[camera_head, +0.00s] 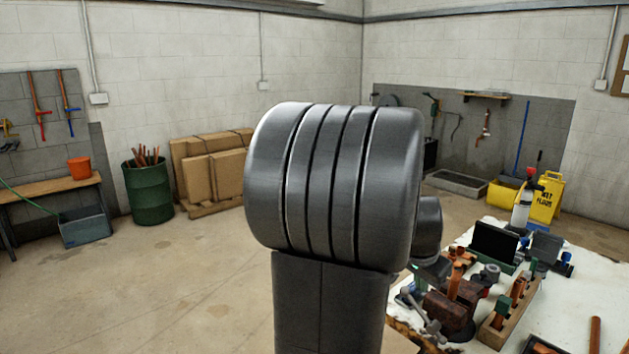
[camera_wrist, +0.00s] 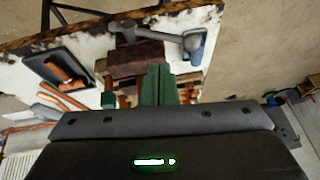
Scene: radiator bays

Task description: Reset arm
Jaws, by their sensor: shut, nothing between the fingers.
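My gripper (camera_wrist: 159,70) shows in the wrist view as two green fingers side by side, shut with nothing between them. It points over a white, stained workbench (camera_wrist: 90,42) that carries tools and parts. The same workbench (camera_head: 570,318) shows at the lower right in the head view. In the wrist view a brown block (camera_wrist: 135,60) and a grey hammer-like tool (camera_wrist: 160,35) lie beyond the fingers. I cannot tell the height of the fingers above them.
A wooden rack (camera_head: 497,325) with upright copper-coloured parts and a white bottle (camera_head: 523,205) stand on the workbench. A green barrel (camera_head: 149,192) and cardboard boxes (camera_head: 212,172) stand at the back left. The left floor is clear.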

